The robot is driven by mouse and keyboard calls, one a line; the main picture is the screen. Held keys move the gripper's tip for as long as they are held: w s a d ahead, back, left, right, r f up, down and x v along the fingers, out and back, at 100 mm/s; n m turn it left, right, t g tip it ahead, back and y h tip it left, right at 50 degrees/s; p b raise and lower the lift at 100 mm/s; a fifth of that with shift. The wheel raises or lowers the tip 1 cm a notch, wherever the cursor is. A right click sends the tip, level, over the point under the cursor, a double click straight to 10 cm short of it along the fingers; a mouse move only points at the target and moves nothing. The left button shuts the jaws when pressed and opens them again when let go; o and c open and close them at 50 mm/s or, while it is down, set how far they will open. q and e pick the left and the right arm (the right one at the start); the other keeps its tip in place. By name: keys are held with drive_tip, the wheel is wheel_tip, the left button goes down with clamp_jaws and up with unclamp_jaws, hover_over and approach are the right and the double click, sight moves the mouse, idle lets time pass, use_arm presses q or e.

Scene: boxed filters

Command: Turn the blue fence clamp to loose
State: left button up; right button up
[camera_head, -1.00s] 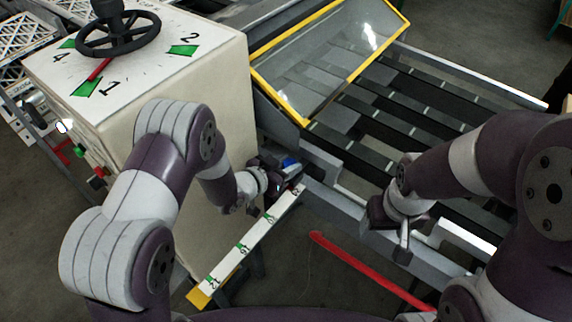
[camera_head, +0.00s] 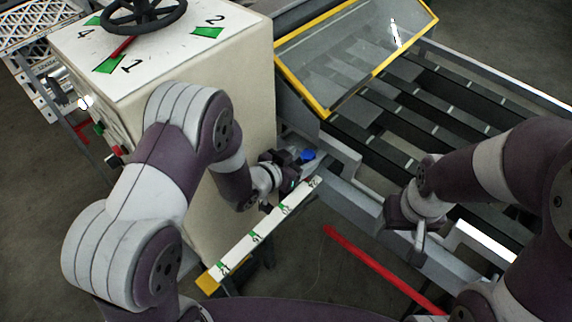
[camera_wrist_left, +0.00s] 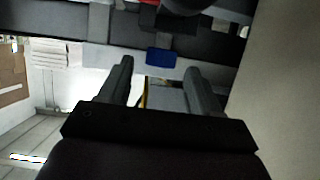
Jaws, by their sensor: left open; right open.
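The blue fence clamp (camera_head: 307,155) sits at the far end of the white numbered scale bar (camera_head: 268,222), beside the conveyor frame. My left gripper (camera_head: 290,158) is just left of the clamp and apart from it, as far as I can see. In the left wrist view the blue clamp (camera_wrist_left: 161,56) lies ahead, between and beyond the two spread fingers (camera_wrist_left: 160,75). Nothing is between the fingers. My right gripper (camera_head: 412,222) hangs above the conveyor's near rail, empty. Its fingers are small and partly hidden in the head view.
A yellow-framed clear guard (camera_head: 350,45) rises behind the clamp. A red bar (camera_head: 380,268) lies low in front of the conveyor (camera_head: 400,120).

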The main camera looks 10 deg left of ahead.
use_arm(q)
drive_tip(key=v, duration=1)
drive_tip(key=shift+b, duration=0.4)
drive_tip(key=shift+s+a, duration=0.1)
drive_tip(key=s+a+f+n+g+y, duration=0.4)
drive_tip(key=s+a+f+g+y, duration=0.25)
drive_tip(key=a, duration=0.35)
drive_tip(key=s+r+n+g+y, duration=0.1)
drive_tip(key=s+r+n+g, duration=0.1)
drive_tip(key=s+r, duration=0.3)
drive_tip(key=shift+s+a+r+n+g, duration=0.2)
drive_tip(key=shift+r+n+g, duration=0.3)
drive_tip(key=shift+r, duration=0.7)
